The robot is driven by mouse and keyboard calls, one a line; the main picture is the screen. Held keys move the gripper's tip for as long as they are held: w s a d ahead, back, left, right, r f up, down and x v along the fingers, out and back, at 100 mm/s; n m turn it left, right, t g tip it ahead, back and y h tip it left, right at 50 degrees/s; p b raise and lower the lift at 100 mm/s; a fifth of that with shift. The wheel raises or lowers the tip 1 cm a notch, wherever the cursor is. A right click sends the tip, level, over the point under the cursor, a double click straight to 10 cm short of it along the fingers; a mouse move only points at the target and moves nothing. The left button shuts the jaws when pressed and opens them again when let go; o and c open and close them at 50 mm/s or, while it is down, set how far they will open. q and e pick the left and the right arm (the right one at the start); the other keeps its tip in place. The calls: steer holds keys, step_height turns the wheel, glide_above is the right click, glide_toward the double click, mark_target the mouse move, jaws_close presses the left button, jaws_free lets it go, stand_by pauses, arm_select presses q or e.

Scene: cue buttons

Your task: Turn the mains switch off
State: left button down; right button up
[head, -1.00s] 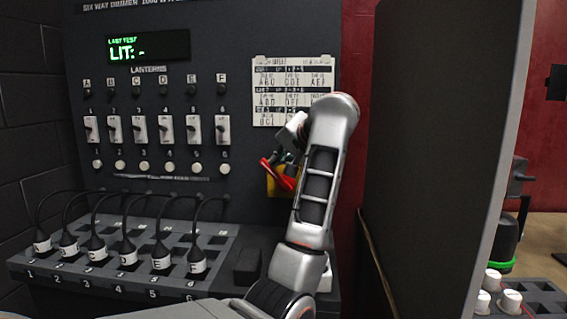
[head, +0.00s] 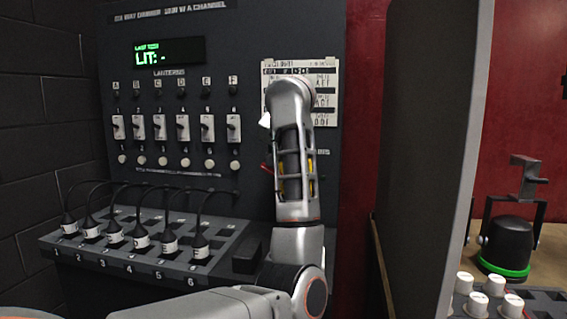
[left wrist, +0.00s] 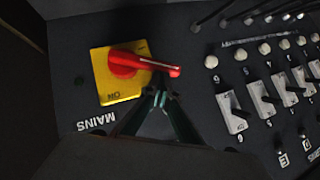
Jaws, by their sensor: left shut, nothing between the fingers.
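The mains switch is a red handle (left wrist: 150,64) on a yellow plate (left wrist: 118,88), above the word MAINS, which appears upside down in the left wrist view. The handle lies nearly level there, its free end pointing right past the plate; ON is readable on the plate. My left gripper (left wrist: 160,95) is shut and empty, its dark fingertips together right beside the handle's lower edge; contact cannot be told. In the head view my left arm covers most of the switch; only the red handle's tip (head: 266,168) and bits of yellow show. My right gripper is not in view.
The dimmer panel holds several white rocker switches (head: 157,127) and a display (head: 170,52) reading "LIT: -". A paper chart (head: 325,105) hangs above the mains switch. Labelled plugs (head: 141,238) sit on the sloped patch shelf. A dark partition (head: 425,150) stands on the right.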

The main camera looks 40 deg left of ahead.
mark_target(265, 170)
arm_select(q)
steer(key=shift+s+a+f+n+h+b, duration=0.15)
steer(key=shift+s+a+f+h+b, duration=0.2)
steer(key=shift+a+f, duration=0.2)
steer(key=shift+s+a+f+n+h+b, duration=0.2)
steer(key=shift+a+f+b, duration=0.25)
steer(key=shift+f, duration=0.2)
steer(key=shift+s+a+f, duration=0.1)
steer(key=shift+f, duration=0.05)
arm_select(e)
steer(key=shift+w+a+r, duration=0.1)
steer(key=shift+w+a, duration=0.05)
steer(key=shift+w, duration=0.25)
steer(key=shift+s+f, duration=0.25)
